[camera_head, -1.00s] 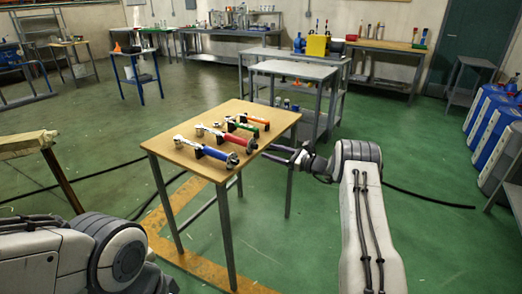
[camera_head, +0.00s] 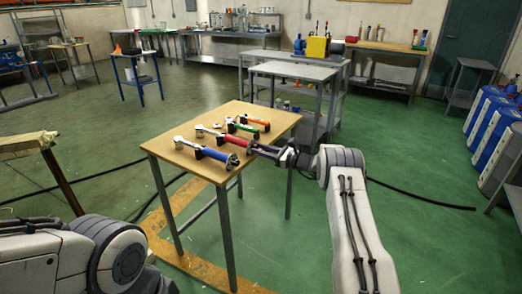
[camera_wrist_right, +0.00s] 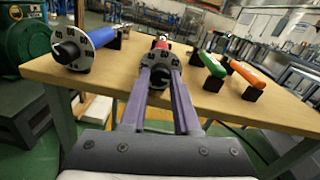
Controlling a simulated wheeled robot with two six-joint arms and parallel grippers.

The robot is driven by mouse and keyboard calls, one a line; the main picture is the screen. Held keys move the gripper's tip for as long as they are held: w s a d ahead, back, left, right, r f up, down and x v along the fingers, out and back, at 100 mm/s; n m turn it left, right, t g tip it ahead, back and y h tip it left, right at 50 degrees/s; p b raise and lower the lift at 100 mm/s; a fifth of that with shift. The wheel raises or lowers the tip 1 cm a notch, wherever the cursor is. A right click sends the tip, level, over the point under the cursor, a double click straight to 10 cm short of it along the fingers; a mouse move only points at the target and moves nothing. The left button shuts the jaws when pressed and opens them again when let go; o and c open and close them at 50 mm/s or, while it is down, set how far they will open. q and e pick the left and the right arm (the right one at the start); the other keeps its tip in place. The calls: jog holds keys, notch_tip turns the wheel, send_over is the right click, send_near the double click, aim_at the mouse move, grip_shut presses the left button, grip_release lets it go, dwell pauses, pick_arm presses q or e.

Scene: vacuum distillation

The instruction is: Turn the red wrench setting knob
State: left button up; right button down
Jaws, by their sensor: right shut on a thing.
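The red wrench (camera_head: 229,138) lies on the wooden table (camera_head: 188,172) between the blue wrench (camera_head: 223,157) and the green wrench (camera_head: 246,127). Its setting knob, a disc with dark marks (camera_wrist_right: 164,57), faces my right wrist camera at the table's near edge. My right gripper (camera_head: 256,148) has its two fingers on either side of that knob and is shut on it; the fingers also show in the right wrist view (camera_wrist_right: 161,80). The rest of the red wrench is mostly hidden behind the knob there. My left gripper is out of view.
An orange wrench (camera_head: 256,120) lies beyond the green one. Each wrench rests on small black supports. The blue wrench's round end (camera_wrist_right: 72,48) is close to the left of my right fingers. A grey table (camera_head: 292,70) stands behind the wooden one.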

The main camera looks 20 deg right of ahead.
jog(key=shift+n+b, duration=4.5)
jog(key=shift+b, duration=1.6)
jog(key=c, duration=0.6)
grip_release()
jog(key=shift+c, duration=0.2)
jog(key=p+v, duration=0.1)
jog(key=v, duration=0.9)
jog(key=shift+s+r, duration=0.15)
jog(key=shift+s, duration=0.1)
